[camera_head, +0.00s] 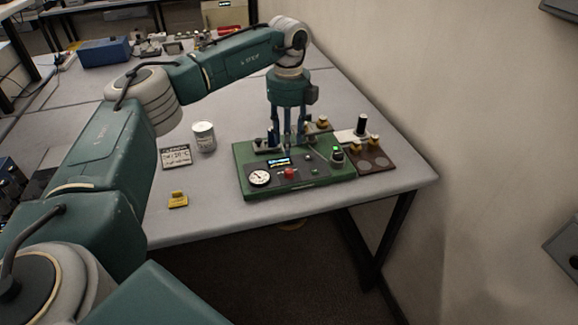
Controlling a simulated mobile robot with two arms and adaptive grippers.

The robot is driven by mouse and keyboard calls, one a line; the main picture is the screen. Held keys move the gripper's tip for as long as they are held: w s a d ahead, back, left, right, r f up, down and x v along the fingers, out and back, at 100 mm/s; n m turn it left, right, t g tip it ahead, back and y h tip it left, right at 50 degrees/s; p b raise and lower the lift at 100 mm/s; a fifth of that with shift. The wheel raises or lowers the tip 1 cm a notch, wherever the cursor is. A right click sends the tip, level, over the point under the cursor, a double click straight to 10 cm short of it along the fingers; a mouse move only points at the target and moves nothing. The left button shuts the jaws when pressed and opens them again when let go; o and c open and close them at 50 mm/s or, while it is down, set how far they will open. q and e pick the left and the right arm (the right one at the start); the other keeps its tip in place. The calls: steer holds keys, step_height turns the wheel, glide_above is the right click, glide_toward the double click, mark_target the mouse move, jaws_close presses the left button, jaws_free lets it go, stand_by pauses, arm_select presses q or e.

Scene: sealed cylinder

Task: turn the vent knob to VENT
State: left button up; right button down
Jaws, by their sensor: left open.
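A green panel device (345,175) sits on the grey table (215,215). Its dark face carries a round white gauge (260,178), a small lit display (278,161), a red button (290,174) and a dark knob-like part with a green light (337,154). I cannot tell which part is the vent knob, and no VENT marking is readable. My left gripper (287,143) points straight down over the back middle of the device, open. Its fingers hide some of the fittings there, and contact cannot be told. My right gripper is not in view.
A brown board (383,167) with a black-topped post (361,125) stands right of the device. A white can (204,136), a small sign (175,156) and a yellow block (178,200) stand to its left. A wall closes off the right. A blue box (103,51) lies far back.

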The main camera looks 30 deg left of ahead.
mark_target(289, 171)
arm_select(q)
step_height(289, 171, down, 9)
steer(key=p, duration=0.2)
steer(key=shift+r+p, duration=0.1)
steer(key=shift+p, duration=0.2)
steer(key=shift+d+f, duration=0.1)
steer(key=shift+f, duration=0.6)
jaws_close()
